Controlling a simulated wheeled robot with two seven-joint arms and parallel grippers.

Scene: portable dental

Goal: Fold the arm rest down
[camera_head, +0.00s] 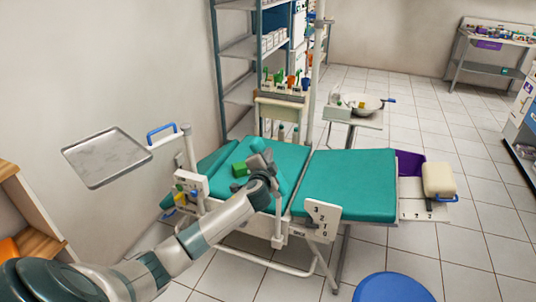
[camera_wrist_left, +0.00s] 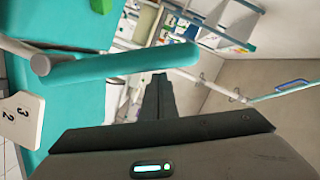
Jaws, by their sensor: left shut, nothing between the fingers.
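The arm rest (camera_wrist_left: 120,68) is a teal padded bar on a pale pivot (camera_wrist_left: 40,65) at the side of the teal dental chair (camera_head: 355,180). It shows clearly in the left wrist view and stands raised from the seat. In the head view my left arm largely hides it. My left gripper (camera_wrist_left: 158,95) is shut and empty, with its dark fingers just beside the bar; I cannot tell if they touch it. In the head view the left gripper (camera_head: 262,160) is above the chair, partly hidden by my wrist. My right gripper is not in view.
A white numbered plate (camera_head: 322,212) sits on the chair's near side. A green block (camera_head: 240,170) is on the seat. A metal tray (camera_head: 106,157) hangs at the left. A blue stool (camera_head: 392,288) stands in front. Tiled floor is free at the right.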

